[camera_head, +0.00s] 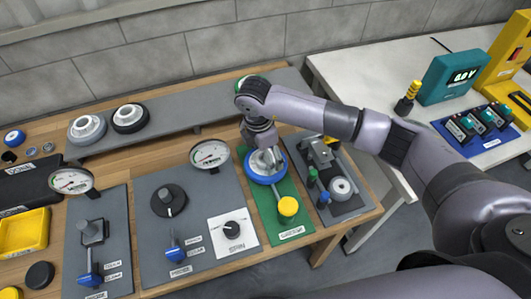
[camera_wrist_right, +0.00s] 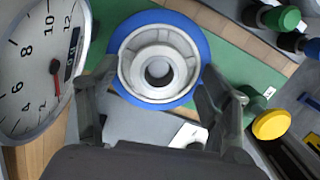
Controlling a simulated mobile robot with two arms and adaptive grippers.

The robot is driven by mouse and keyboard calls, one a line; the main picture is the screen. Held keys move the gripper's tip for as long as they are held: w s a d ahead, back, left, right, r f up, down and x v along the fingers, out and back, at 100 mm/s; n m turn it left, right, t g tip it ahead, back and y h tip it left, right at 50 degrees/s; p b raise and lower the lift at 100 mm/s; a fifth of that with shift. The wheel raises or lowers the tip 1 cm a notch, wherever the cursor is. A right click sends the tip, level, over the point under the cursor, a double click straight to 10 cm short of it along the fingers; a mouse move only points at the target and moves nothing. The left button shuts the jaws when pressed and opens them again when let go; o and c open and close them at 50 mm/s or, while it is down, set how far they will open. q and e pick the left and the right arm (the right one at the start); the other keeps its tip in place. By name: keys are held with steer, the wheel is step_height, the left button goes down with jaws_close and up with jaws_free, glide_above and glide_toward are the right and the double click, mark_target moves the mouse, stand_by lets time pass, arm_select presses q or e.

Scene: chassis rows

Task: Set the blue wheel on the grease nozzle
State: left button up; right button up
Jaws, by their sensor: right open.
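The blue wheel (camera_head: 262,178), with a pale grey hub, is over the green mat labelled as grease (camera_head: 290,232). It also shows in the wrist view (camera_wrist_right: 203,45). My right gripper (camera_head: 263,152) points down at the wheel. In the wrist view its open fingers (camera_wrist_right: 157,92) stand on either side of the wheel's near part. I cannot tell whether they touch it. A yellow knob (camera_head: 288,206) stands just in front of the wheel on the mat. The grease nozzle is not clearly visible, and the wheel hides the mat beneath it. My left gripper is not in view.
Round gauges (camera_head: 210,154) stand close left of the wheel. A plate with green-topped and blue-topped parts (camera_head: 340,187) lies right. A small blue-rimmed part (camera_head: 14,138) lies far left.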

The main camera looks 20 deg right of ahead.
step_height(320, 180, up, 12)
steer(key=a, duration=0.1)
steer(key=shift+s+a+f, duration=0.15)
steer(key=shift+a, duration=0.05)
stand_by(0.5)
